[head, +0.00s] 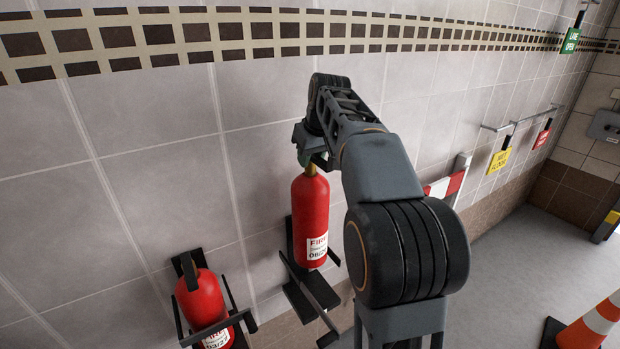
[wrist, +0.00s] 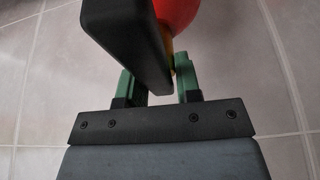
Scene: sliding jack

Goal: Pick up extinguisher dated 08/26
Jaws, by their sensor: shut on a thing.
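A red fire extinguisher (head: 311,215) hangs upright below my gripper (head: 312,162) in the head view. Its white label reads FIRE and a date beginning 08/2; the last digit is unclear. Its base appears above the arms of a black wall bracket (head: 310,292). In the wrist view the green fingers of my gripper (wrist: 158,84) are shut around the top of the extinguisher (wrist: 177,12), near its yellow neck and black handle (wrist: 130,38). The exact contact is partly hidden by the handle.
A second red extinguisher (head: 203,302) sits in a black bracket at lower left; its date seems to end in /27. A tiled wall (head: 130,200) stands close behind. A yellow sign (head: 498,161) and a red sign (head: 542,138) hang at right. An orange-white cone (head: 592,325) stands at lower right.

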